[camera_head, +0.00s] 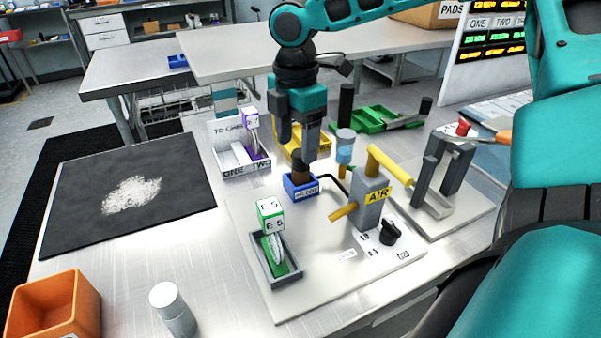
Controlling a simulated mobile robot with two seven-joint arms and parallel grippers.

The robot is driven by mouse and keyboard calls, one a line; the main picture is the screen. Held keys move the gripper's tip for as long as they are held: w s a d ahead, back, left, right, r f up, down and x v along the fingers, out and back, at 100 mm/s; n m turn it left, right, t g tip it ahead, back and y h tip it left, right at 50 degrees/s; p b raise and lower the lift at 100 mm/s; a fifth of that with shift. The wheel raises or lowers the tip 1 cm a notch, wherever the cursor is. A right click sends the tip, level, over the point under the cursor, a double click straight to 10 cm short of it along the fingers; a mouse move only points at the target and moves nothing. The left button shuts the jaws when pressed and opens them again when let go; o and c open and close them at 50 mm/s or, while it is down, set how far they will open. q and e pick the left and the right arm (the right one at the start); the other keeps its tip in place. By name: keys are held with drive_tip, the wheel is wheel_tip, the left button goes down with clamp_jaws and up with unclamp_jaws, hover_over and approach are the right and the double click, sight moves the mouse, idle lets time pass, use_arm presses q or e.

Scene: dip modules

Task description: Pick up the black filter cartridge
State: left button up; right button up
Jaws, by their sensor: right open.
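My right gripper (297,138) points down over a small blue holder (301,194) with a label too small to read for sure. It is open. A dark cylinder (301,168), which looks brown-black, stands upright in that holder, just below and between the fingers; I cannot tell whether they touch it. Which of these is the black filter cartridge is not clear from this view. My left gripper is not in view.
A grey AIR fixture (371,204) with yellow handles stands right of the blue holder. A grey tray (266,269) with a green module is in front. A yellow bin (297,147), green tray (374,117) and white tray (228,148) stand behind. A black mat (90,215) lies left.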

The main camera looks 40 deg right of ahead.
sight(299, 153)
drive_tip(key=f, duration=0.4)
drive_tip(key=shift+s+d, duration=0.1)
drive_tip(key=shift+s, duration=0.2)
drive_tip(key=shift+f, duration=0.25)
drive_tip(key=shift+c, duration=0.2)
drive_tip(key=shift+c, duration=0.7)
drive_tip(key=c, duration=0.9)
drive_tip(key=shift+c, duration=0.2)
drive_tip(key=shift+r, duration=0.1)
